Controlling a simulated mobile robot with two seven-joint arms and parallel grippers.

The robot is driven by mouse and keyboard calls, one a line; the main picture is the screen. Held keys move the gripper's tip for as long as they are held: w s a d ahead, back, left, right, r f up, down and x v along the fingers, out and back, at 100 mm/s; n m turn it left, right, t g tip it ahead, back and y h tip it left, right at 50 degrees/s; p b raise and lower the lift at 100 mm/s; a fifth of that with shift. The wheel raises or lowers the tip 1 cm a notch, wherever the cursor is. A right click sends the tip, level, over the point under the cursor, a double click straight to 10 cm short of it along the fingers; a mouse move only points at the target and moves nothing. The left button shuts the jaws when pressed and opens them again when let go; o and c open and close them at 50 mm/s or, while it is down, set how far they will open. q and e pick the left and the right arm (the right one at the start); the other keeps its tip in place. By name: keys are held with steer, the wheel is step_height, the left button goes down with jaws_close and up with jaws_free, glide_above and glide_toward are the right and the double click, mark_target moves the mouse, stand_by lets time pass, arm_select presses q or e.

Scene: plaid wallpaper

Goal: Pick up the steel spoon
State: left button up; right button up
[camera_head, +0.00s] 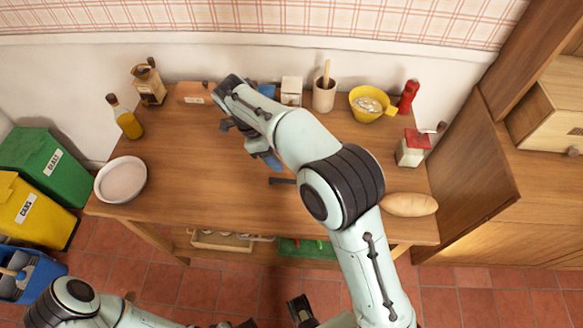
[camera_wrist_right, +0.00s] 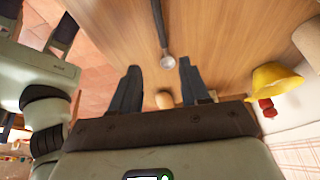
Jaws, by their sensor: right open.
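The steel spoon (camera_wrist_right: 166,60) lies on the wooden table; in the right wrist view its bowl and narrow handle show between my fingers, with the handle running up the picture. In the head view a dark handle end (camera_head: 282,181) looks like part of it; my right arm hides the rest. My right gripper (camera_head: 265,128) is over the table, open and empty, its blue fingers partly behind the arm. In the right wrist view its fingers (camera_wrist_right: 158,68) are spread either side of the spoon, apart from it. My left gripper (camera_head: 272,317) is open at the bottom edge, off the table.
A white bowl (camera_head: 121,180) and oil bottle (camera_head: 125,118) stand at left. Along the wall are a utensil pot (camera_head: 324,95), yellow bowl (camera_head: 371,103) and red bottle (camera_head: 408,96). The left-middle table is clear.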

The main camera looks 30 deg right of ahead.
steer(key=x, duration=0.3)
steer(key=b+x, duration=0.1)
steer(key=x, duration=0.3)
steer(key=shift+s+d+f, duration=0.1)
steer(key=shift+s, duration=0.2)
steer(key=shift+w+d+b+x, duration=0.1)
steer(key=shift+w+x, duration=0.05)
steer(key=shift+x, duration=0.8)
steer(key=shift+w+d+b+x, duration=0.1)
steer(key=shift+d+x, duration=0.05)
steer(key=shift+x, duration=0.8)
steer(key=shift+w+d+b+x, duration=0.1)
steer(key=shift+w+x, duration=0.05)
steer(key=shift+x, duration=0.8)
arm_select(q)
steer(key=shift+s+f, duration=0.45)
steer(key=shift+f, duration=0.4)
arm_select(e)
jaws_close()
